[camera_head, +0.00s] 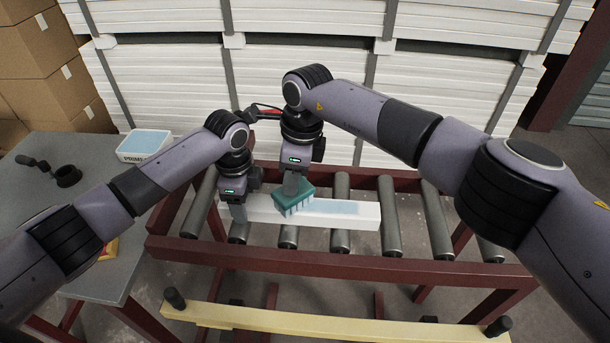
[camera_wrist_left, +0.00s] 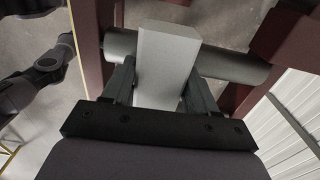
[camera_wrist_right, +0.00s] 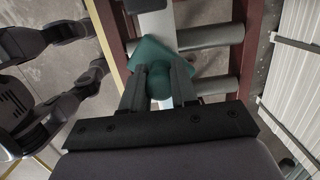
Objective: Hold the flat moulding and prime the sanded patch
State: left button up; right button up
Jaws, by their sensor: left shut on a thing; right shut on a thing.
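The white flat moulding (camera_head: 352,222) lies across the rollers, with a pale blue patch (camera_head: 333,207) on its upper face. My left gripper (camera_head: 238,212) is shut on the moulding near its left end; the left wrist view shows the moulding (camera_wrist_left: 167,65) between the two fingers. In the right wrist view the teal brush (camera_wrist_right: 158,62) sits between the fingers and hides part of the moulding. Bristle contact is hard to tell.
The roller conveyor has a dark red frame (camera_head: 330,263). A grey table (camera_head: 100,284) at left holds a tray of pale blue primer (camera_head: 132,157), a black tool (camera_head: 66,176) and a yellow item (camera_head: 109,250). Stacked white boards (camera_head: 300,70) stand behind. A yellow rail (camera_head: 330,323) runs in front.

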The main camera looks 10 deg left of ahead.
pick_arm(q)
jog(key=shift+s+f, duration=0.15)
jog(key=shift+f, duration=0.15)
pick_arm(e)
jog(key=shift+d+r, duration=0.15)
jog(key=shift+r, duration=3.8)
pick_arm(q)
jog(key=shift+a, duration=0.1)
jog(key=o, duration=1.2)
jog(key=shift+c, duration=0.2)
jog(key=shift+r, duration=0.1)
jog(key=shift+r, duration=0.15)
jog(key=shift+w+r, duration=0.2)
jog(key=shift+r, duration=0.05)
notch_tip(320, 180, up, 7)
jog(key=shift+f, duration=0.1)
